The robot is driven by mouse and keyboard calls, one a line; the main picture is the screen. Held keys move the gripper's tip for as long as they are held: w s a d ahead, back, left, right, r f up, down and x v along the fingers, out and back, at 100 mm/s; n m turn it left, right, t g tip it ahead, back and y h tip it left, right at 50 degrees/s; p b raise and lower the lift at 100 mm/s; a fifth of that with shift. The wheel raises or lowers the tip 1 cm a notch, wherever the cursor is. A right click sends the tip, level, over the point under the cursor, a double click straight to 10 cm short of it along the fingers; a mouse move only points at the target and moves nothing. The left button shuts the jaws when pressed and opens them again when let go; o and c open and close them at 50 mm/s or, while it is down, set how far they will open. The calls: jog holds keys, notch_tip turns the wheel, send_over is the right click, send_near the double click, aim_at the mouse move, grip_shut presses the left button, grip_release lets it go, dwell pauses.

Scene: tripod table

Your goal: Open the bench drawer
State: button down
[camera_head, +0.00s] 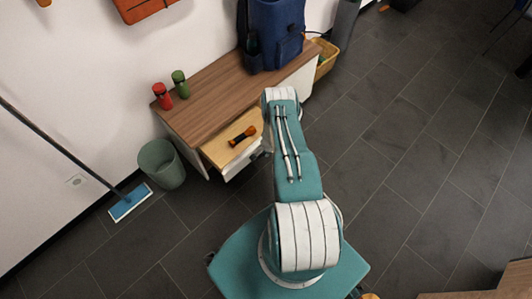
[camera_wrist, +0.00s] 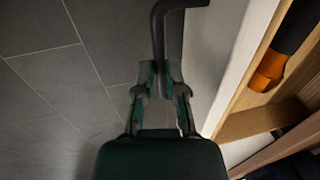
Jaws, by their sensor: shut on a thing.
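The bench (camera_head: 215,92) has a brown wood top and white sides, and stands against the wall. Its drawer (camera_head: 221,150) stands pulled out from the front, with a pale wood inside. A black and orange flashlight (camera_head: 243,136) lies in it. In the wrist view the drawer's white front (camera_wrist: 217,45) is right of my gripper (camera_wrist: 164,78), and the orange end of the flashlight (camera_wrist: 268,72) shows inside. My gripper is shut on the black bent drawer handle (camera_wrist: 159,28). In the head view my arm hides most of the gripper and handle.
A red bottle (camera_head: 162,97), a green bottle (camera_head: 180,84) and a blue backpack (camera_head: 274,35) stand on the bench top. A grey bin (camera_head: 161,163) and a blue mop (camera_head: 130,202) are left of it. A yellow basket (camera_head: 326,58) is beyond.

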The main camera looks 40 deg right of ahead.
jog(key=shift+s, duration=0.2)
jog(key=c, duration=1)
grip_release()
jog(key=shift+r, duration=0.1)
notch_tip(320, 180, up, 12)
jog(key=s, duration=0.2)
jog(key=shift+d+f, duration=0.15)
jog(key=shift+f, duration=0.1)
jog(key=shift+s, duration=0.1)
